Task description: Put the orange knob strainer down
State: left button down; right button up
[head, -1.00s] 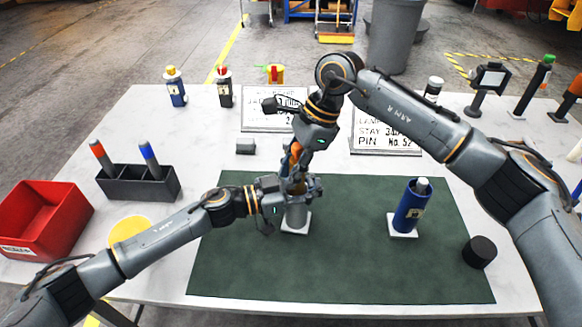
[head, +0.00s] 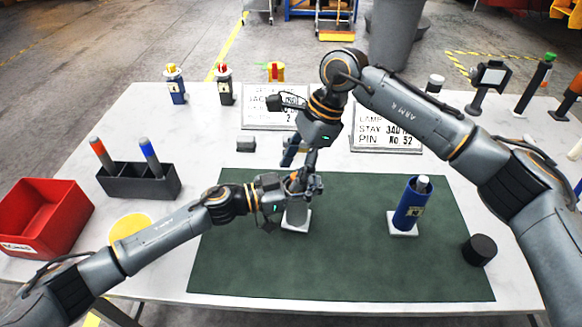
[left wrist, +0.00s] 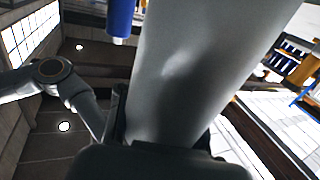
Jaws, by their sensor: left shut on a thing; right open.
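The orange knob strainer shows only as a small orange patch (head: 295,177) at the top of a grey cylinder (head: 297,215); the rest of it is hidden. The cylinder stands upright on a white pad (head: 290,228) on the green mat. My left gripper (head: 296,192) is shut on the cylinder, whose grey wall (left wrist: 200,70) fills much of the left wrist view. My right gripper (head: 300,160) is open, pointing down just above the orange patch. I cannot tell whether its fingers touch the knob.
A blue cylinder (head: 411,205) stands on another white pad to the right, with a black puck (head: 480,250) beyond it. A dark holder (head: 130,185) with two pens and a red bin (head: 45,220) are at left. The front of the green mat (head: 330,270) is clear.

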pick_arm(q)
jog(key=shift+f, duration=0.2)
pick_arm(e)
jog(key=shift+w+d, duration=0.25)
jog(key=shift+d, duration=0.5)
jog(key=shift+w+d, duration=0.25)
jog(key=shift+d, duration=0.5)
pick_arm(q)
jog(key=c, duration=0.7)
grip_release()
jog(key=shift+r, duration=0.15)
